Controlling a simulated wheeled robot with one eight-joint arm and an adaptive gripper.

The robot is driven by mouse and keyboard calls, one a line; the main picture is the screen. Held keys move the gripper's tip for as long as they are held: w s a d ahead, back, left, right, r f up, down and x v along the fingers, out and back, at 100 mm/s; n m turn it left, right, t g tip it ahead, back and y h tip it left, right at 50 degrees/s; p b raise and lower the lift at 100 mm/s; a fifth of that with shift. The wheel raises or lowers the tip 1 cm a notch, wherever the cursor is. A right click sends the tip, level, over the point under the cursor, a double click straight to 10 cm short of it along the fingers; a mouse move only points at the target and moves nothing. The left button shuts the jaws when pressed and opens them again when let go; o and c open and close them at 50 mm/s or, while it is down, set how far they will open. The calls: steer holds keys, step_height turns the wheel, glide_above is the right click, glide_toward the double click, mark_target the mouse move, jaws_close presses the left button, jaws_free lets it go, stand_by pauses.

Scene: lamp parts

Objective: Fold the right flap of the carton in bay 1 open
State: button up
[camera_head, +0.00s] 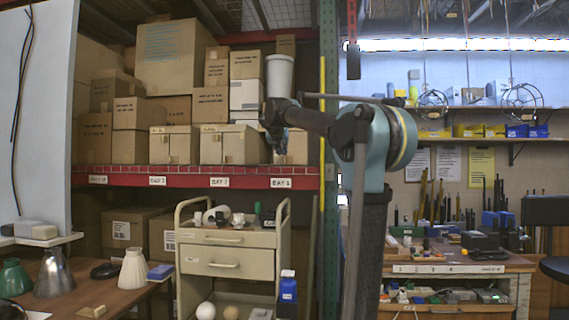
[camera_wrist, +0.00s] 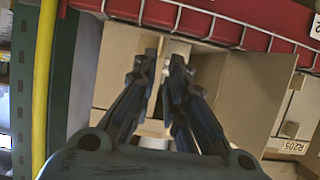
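A tan carton (camera_head: 293,147) stands on the red-edged shelf (camera_head: 240,171) above the rightmost bay label (camera_head: 281,183), whose number is hard to read. My gripper (camera_head: 275,138) is in front of this carton and partly hides it. In the wrist view, my gripper (camera_wrist: 164,60) has two dark fingers with a narrow gap and nothing seen between them. Tan cardboard (camera_wrist: 120,62) lies behind and beside the fingers. A brown cardboard panel (camera_wrist: 245,92) stands to their right. I cannot tell which panel is the right flap, or whether a finger touches it.
The red shelf beam (camera_wrist: 235,18) and its wire mesh run close to the fingertips. A yellow pole (camera_head: 322,150) and a green upright (camera_head: 329,90) border the bay. A cream drawer cart (camera_head: 228,257) stands below. Another carton (camera_head: 232,145) is to the left.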

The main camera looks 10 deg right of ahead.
mark_target(295, 148)
steer(key=x, duration=1.1)
steer(key=shift+w, duration=0.1)
jaws_close()
